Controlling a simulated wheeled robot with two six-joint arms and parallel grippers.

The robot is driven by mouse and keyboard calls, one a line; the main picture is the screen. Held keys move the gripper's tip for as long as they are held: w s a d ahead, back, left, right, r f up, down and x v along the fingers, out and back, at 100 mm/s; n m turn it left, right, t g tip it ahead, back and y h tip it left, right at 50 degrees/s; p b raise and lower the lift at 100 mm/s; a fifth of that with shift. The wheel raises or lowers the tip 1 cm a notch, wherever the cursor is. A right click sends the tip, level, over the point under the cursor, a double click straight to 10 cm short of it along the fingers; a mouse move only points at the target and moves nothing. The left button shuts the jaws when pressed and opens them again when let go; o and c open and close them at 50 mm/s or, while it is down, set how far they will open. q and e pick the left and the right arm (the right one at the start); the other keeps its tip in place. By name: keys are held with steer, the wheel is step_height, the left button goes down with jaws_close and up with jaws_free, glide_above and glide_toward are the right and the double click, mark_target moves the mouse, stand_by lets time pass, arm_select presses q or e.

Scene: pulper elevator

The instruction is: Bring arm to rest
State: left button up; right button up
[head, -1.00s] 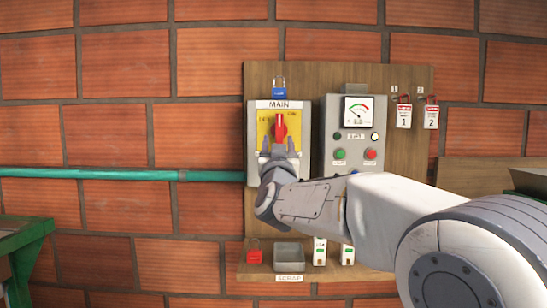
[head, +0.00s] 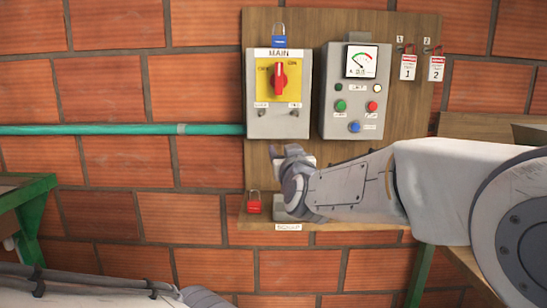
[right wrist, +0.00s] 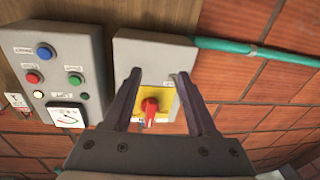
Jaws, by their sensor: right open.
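My right gripper (head: 290,152) is below the MAIN switch box (head: 255,120) in the head view, in front of the wooden board. It is open and empty; its two fingers (right wrist: 160,95) spread apart in the right wrist view. The red rotary handle (head: 280,79) sits upright on the yellow plate of the box, apart from the gripper. The handle also shows between the fingers in the right wrist view (right wrist: 149,107). A grey arm link of mine lies at the lower left of the head view; my left gripper's fingers are not visible.
A control box (head: 332,112) with a gauge and buttons is right of the switch box. A blue padlock (head: 279,41) hangs above, a red padlock (head: 253,204) stands on the low shelf. Two tags (head: 408,68) hang at right. A green-framed table (head: 35,195) is at left.

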steer(key=s+d+f+g, duration=0.3)
steer(key=f, duration=0.5)
steer(key=s+d+f+g, duration=0.3)
steer(key=f, duration=0.4)
steer(key=s+d+f+g, duration=0.3)
steer(key=f, duration=0.5)
steer(key=s+d+f+m+g+h, duration=0.1)
steer(key=s+d+f+g, duration=0.4)
steer(key=s, duration=0.4)
steer(key=s+d+f+m+g+h, duration=0.1)
steer(key=s+d+f+g, duration=0.1)
steer(key=s+f, duration=0.6)
steer(key=s+a+r+n+g, duration=0.1)
steer(key=s+a+r+n, duration=0.2)
steer(key=s+a, duration=0.35)
steer(key=s+a+r+n+g, duration=0.1)
steer(key=s+a+r+n, duration=0.3)
steer(key=s+a, duration=0.25)
step_height(320, 180, up, 13)
steer(key=s+p, duration=0.1)
steer(key=p, duration=1.2)
steer(key=shift+g+y, duration=0.3)
steer(key=shift+y, duration=0.1)
steer(key=shift+f, duration=0.1)
